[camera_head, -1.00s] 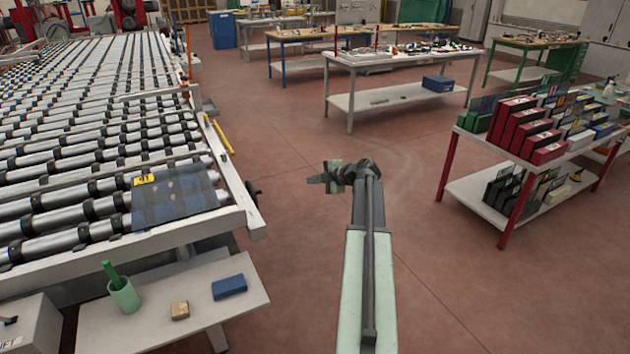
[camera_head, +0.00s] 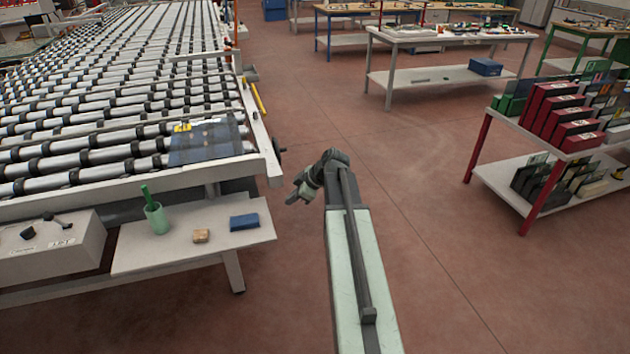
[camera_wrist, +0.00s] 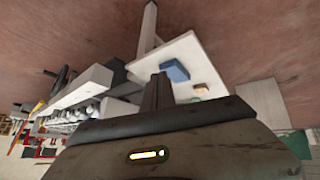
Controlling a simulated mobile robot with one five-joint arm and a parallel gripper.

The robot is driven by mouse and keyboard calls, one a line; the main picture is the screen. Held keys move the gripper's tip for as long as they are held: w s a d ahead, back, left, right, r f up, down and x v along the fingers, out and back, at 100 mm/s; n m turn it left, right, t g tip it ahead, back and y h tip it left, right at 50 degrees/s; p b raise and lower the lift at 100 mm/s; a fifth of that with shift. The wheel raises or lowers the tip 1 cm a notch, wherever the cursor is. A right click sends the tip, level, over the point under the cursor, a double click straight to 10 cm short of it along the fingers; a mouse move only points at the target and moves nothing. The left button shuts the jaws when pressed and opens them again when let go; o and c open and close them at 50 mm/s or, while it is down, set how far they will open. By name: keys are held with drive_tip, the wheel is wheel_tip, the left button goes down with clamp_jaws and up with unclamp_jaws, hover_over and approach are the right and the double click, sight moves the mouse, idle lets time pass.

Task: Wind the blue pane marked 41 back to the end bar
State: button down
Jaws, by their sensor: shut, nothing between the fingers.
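The blue pane (camera_head: 206,142) lies flat on the roller bed (camera_head: 95,120), at its near right corner. A yellow label (camera_head: 182,127) sits at its upper left; its number is too small to read now. The white end bar (camera_head: 150,183) runs along the near end of the bed, close to the pane's near edge. A dark hand knob (camera_head: 279,152) sticks out from the right side of the frame near that corner. My gripper (camera_head: 292,200) is shut and empty, over open floor to the right of the bed's corner, apart from everything.
A low shelf (camera_head: 185,254) at the bed's near end holds a green cup (camera_head: 157,218), a tan block (camera_head: 201,236) and a blue block (camera_head: 244,221). A grey control box (camera_head: 50,247) stands left. A red-legged rack (camera_head: 480,150) is at right. The floor between is clear.

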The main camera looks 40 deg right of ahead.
drive_tip(key=s+a+f+m+g+h+b, duration=0.1)
drive_tip(key=s+a+f+m+g, duration=0.25)
drive_tip(key=a, duration=0.65)
drive_tip(key=s+a+f+m+g+h+b, duration=0.1)
drive_tip(key=s+a+f+m+g, duration=0.25)
drive_tip(key=a, duration=0.75)
drive_tip(key=s+a+f+m+h+b, duration=0.1)
drive_tip(key=s+a+f+b, duration=0.1)
drive_tip(key=f+b, duration=0.8)
drive_tip(key=s+a+f+m+h+b, duration=0.1)
drive_tip(key=s+a+f+b, duration=0.2)
drive_tip(key=f+b, duration=0.7)
drive_tip(key=shift+s+m, duration=0.4)
drive_tip(key=shift+s, duration=0.05)
